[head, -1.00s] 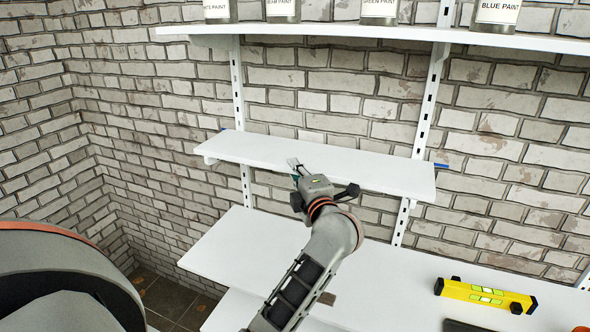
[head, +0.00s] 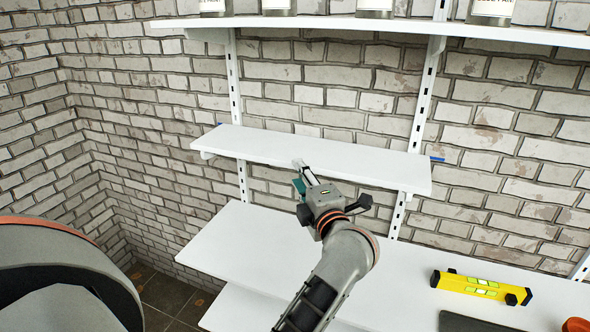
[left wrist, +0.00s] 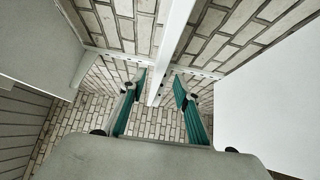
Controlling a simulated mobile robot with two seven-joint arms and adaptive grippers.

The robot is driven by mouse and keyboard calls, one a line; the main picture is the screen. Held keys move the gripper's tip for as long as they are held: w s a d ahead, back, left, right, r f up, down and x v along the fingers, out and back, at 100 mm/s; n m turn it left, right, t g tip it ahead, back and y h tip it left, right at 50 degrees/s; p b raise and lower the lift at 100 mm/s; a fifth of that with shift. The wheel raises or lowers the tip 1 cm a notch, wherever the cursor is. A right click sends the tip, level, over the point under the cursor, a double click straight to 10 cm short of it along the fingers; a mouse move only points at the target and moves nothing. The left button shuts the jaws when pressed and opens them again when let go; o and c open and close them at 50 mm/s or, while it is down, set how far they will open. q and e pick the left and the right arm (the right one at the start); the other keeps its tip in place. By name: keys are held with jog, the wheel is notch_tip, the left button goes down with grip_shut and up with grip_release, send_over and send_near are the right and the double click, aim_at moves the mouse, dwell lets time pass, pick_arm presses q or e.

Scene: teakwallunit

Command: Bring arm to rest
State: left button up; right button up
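My left gripper (head: 302,176) is in front of the front edge of the small white middle shelf (head: 290,150), above the lower white shelf. In the left wrist view its two teal fingers (left wrist: 155,92) stand apart with nothing between them, and the wall and a white upright show beyond. My left arm comes up from the bottom of the head view. My right gripper is not in view.
The lower white shelf (head: 240,245) bears a yellow spirit level (head: 481,287) at right and an orange object (head: 575,325) at the edge. Paint cans (head: 375,8) stand on the top shelf (head: 340,25). A brick wall is behind; the middle shelf is bare.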

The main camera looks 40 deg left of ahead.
pick_arm(q)
jog(key=s+d+f+m+t+h, duration=0.1)
jog(key=s+d+m+t+h, duration=0.25)
jog(key=d+m+t, duration=0.55)
jog(key=s+d+f+m+t+h, duration=0.1)
jog(key=d+f+m+h, duration=0.2)
jog(key=f+m+h, duration=0.4)
jog(key=s+d+f+m+t+h, duration=0.1)
jog(key=d+f+m+h, duration=0.4)
jog(key=m, duration=0.5)
jog(key=s+f+m+g, duration=0.2)
jog(key=s+f, duration=0.4)
jog(key=f, duration=0.3)
jog(key=s+a+f+m+g+h, duration=0.1)
jog(key=s+f+g, duration=0.4)
jog(key=f, duration=0.5)
jog(key=s+f+m+g, duration=0.4)
jog(key=s+f, duration=0.2)
jog(key=f, duration=0.4)
jog(key=shift+s+a+f, duration=0.2)
jog(key=shift+s+a, duration=0.1)
